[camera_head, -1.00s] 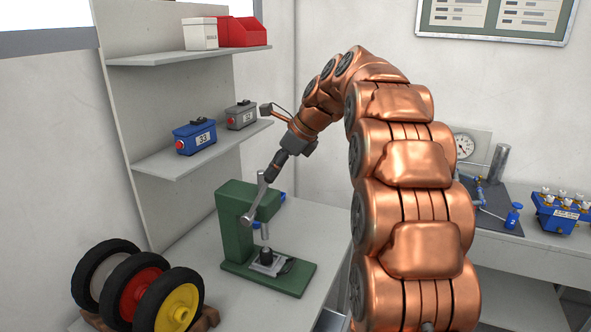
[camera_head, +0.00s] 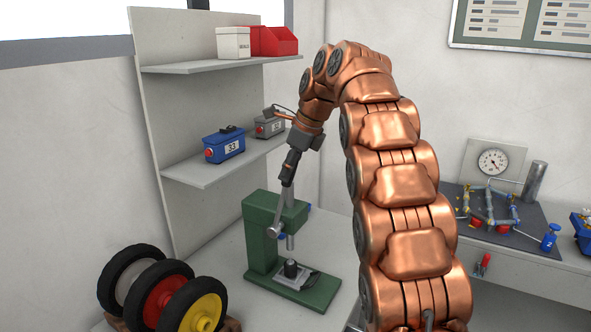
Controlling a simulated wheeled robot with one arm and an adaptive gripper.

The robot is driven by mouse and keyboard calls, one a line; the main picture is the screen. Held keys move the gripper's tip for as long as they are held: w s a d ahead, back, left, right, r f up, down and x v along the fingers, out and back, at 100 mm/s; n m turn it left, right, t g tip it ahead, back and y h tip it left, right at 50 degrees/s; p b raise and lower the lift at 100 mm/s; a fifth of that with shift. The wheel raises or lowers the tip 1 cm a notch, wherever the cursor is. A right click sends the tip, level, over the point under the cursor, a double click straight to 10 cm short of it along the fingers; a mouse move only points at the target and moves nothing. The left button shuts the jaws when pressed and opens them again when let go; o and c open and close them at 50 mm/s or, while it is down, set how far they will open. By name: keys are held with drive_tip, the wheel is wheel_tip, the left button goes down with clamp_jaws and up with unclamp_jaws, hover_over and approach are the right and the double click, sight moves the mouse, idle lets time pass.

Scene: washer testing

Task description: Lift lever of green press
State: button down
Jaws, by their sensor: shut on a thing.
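The green press (camera_head: 262,240) stands on the table left of centre, with a dark green base (camera_head: 318,288). Its grey metal lever (camera_head: 281,212) points upward from a pivot on the side of the press head. My gripper (camera_head: 288,182) is above the press, pointing down, and is shut on the upper end of the lever. The fingertips are small and dark, so the exact contact is hard to see. Under the press ram, a small black part (camera_head: 291,268) sits on a metal plate.
Wheels (camera_head: 162,292) with black tyres stand at the front left. A blue box (camera_head: 223,145) and a grey box (camera_head: 269,126) sit on the lower shelf (camera_head: 200,172). Red and white bins (camera_head: 272,41) are on the upper shelf. A bench with a gauge (camera_head: 492,161) is at right.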

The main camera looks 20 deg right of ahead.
drive_tip(key=shift+w+a+r, duration=0.1)
drive_tip(key=shift+a, duration=0.05)
idle(0.4)
drive_tip(key=c, duration=1)
unclamp_jaws()
drive_tip(key=shift+w, duration=0.1)
drive_tip(key=shift+o, duration=0.9)
drive_tip(key=shift+v, duration=1.35)
drive_tip(key=s+d, duration=0.8)
drive_tip(key=shift+s+d, duration=0.25)
drive_tip(key=shift+s, duration=0.15)
